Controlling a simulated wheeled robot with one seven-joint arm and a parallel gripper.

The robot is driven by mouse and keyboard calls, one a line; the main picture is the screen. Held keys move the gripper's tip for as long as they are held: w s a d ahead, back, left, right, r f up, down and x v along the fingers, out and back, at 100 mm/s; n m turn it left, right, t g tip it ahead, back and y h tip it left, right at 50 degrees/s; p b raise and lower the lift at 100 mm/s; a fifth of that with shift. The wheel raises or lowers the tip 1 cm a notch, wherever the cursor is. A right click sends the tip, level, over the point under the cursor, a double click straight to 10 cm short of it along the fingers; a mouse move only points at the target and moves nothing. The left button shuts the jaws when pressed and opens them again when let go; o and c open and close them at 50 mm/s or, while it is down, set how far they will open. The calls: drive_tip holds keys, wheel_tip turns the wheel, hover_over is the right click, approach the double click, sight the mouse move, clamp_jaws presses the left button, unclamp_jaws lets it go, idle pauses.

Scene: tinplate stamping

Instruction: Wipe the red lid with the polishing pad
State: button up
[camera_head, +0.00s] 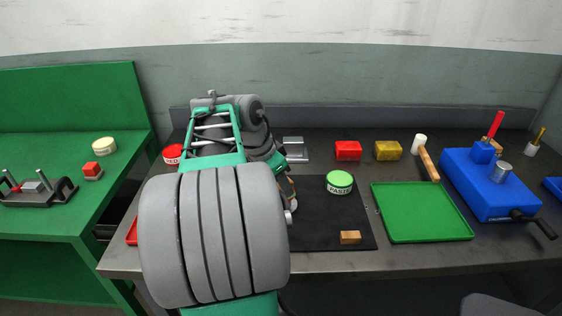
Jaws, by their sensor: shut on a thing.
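My arm reaches over the bench, and its big grey link fills the front left of the view. A sliver of my wrist or gripper (291,196) shows at the right edge of that link, above the dark mat (322,208). The fingertips and whatever lies between them are hidden. I cannot make out a separate red lid. No polishing pad is clearly visible; part of the mat is hidden behind my arm.
A green paste tin (339,182) and a wooden block (350,237) sit on the mat. Right of it lie an empty green tray (422,212) and a blue press (490,182). Red (348,150) and yellow (388,150) blocks stand behind. A green bench (62,215) is at left.

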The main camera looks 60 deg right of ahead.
drive_tip(key=shift+s+a+f, duration=0.1)
drive_tip(key=shift+s+a, duration=0.1)
drive_tip(key=shift+a, duration=0.25)
wheel_tip(320, 180, up, 3)
drive_tip(key=shift+s+f+p, duration=0.1)
drive_tip(key=shift+p, duration=0.75)
drive_tip(key=shift+r+p, duration=0.65)
drive_tip(key=shift+r, duration=0.1)
drive_tip(key=shift+r+p, duration=1.8)
drive_tip(key=shift+r, duration=0.25)
